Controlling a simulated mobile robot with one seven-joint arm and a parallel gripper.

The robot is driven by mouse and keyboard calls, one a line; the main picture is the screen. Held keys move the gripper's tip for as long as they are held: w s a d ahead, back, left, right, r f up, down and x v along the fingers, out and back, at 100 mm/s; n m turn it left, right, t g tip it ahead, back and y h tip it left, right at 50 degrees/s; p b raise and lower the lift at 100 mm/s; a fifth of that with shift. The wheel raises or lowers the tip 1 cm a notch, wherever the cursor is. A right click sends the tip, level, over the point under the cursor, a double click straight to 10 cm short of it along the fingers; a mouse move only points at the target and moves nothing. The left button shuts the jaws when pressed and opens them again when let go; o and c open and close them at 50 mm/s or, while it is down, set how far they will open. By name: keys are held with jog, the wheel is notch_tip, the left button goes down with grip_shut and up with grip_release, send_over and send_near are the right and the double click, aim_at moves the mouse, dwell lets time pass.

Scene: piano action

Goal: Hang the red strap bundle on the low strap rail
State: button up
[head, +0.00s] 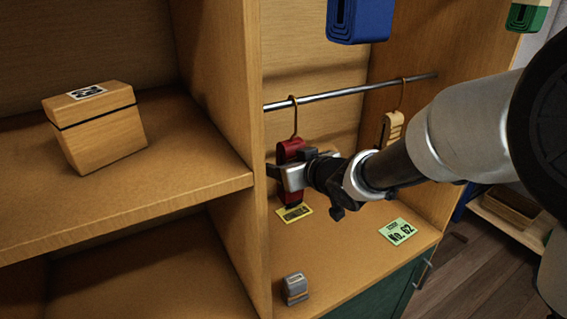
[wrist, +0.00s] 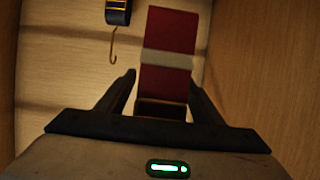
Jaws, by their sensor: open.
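The red strap bundle (head: 289,151) hangs upright below the low strap rail (head: 340,92), a thin metal bar across the right-hand bay. Its brass hook (head: 294,118) shows at the rail and appears to be over it. My gripper (head: 288,168) is at the bundle's middle and hides part of it. In the wrist view the bundle (wrist: 168,38), red with a pale band, lies between my two open fingers (wrist: 162,84). I see a gap on the left finger's side; contact on the right is unclear.
A tan bundle (head: 391,128) hangs farther right on the rail. A blue bundle (head: 360,18) is above. Yellow (head: 295,212) and green (head: 397,231) cards and a small grey block (head: 295,288) are on the bay floor. A wooden divider (head: 222,90) stands left, beside a shelf with a wooden box (head: 100,135).

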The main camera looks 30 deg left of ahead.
jog(key=p+v, duration=0.3)
jog(key=v, duration=1.4)
jog(key=w+d+r+m+t+h, duration=0.25)
jog(key=d+m+h, duration=0.2)
jog(key=d, duration=0.85)
jog(key=w+d+r+m+t+h, duration=0.2)
jog(key=w+d+m+h, duration=0.3)
jog(key=d, duration=0.8)
jog(key=s+d+f+m+g+h, duration=0.1)
jog(key=s+d, duration=0.3)
jog(key=s, duration=0.5)
jog(key=s+d+f+m+g+h, duration=0.1)
jog(key=s+d+g, duration=0.3)
jog(key=s, duration=0.5)
jog(key=shift+s+d+f+m+h, duration=0.15)
jog(key=shift+d+f+m+h, duration=0.2)
jog(key=shift+d+f+m, duration=0.4)
jog(key=shift+a, duration=0.15)
